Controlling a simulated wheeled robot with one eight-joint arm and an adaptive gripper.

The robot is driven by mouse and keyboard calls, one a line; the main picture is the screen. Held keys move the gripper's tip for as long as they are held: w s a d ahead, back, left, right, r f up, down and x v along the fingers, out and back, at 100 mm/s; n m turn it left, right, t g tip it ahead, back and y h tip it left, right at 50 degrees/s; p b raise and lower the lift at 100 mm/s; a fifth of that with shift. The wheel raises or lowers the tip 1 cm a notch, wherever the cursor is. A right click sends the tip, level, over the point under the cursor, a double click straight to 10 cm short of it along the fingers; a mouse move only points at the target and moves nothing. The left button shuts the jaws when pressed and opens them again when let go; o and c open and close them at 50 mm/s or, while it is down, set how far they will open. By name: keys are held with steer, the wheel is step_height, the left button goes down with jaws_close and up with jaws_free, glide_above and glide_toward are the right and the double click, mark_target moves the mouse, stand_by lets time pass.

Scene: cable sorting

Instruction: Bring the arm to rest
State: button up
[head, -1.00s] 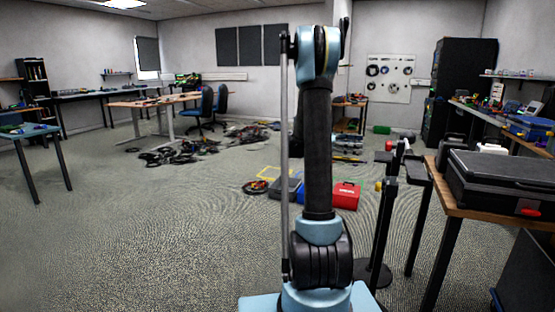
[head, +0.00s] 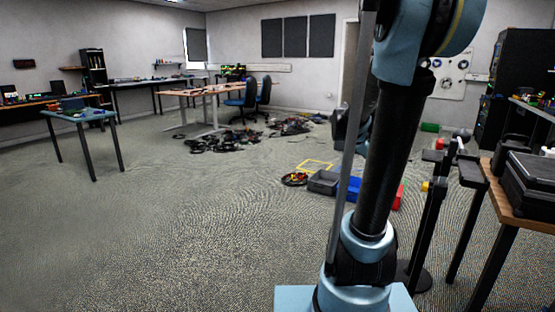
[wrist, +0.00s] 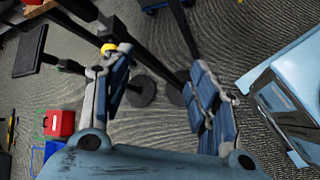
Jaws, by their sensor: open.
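My arm (head: 382,165) rises upright in the right half of the head view, its upper joint close to the camera. My gripper (wrist: 158,80) shows in the wrist view, its two blue-padded fingers spread wide with only floor and stand parts behind them. It holds nothing. In the head view I cannot make out the gripper; it is hidden or outside the picture.
A grey bin (head: 322,182), blue bin and red box (wrist: 60,123) lie on the floor. Open carpet spreads left.

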steer(key=s+a+f+m+t+y, duration=0.2)
steer(key=s+a+f, duration=0.4)
steer(key=a, duration=0.4)
steer(key=s+a+f+m+t+y, duration=0.1)
steer(key=s+a+f+m+y, duration=0.4)
steer(key=a, duration=0.5)
steer(key=s+f+y, duration=0.2)
steer(key=s, duration=0.1)
steer(key=shift+s+a+f+t, duration=0.2)
steer(key=shift+s+a+t, duration=0.1)
steer(key=shift+s+t, duration=0.1)
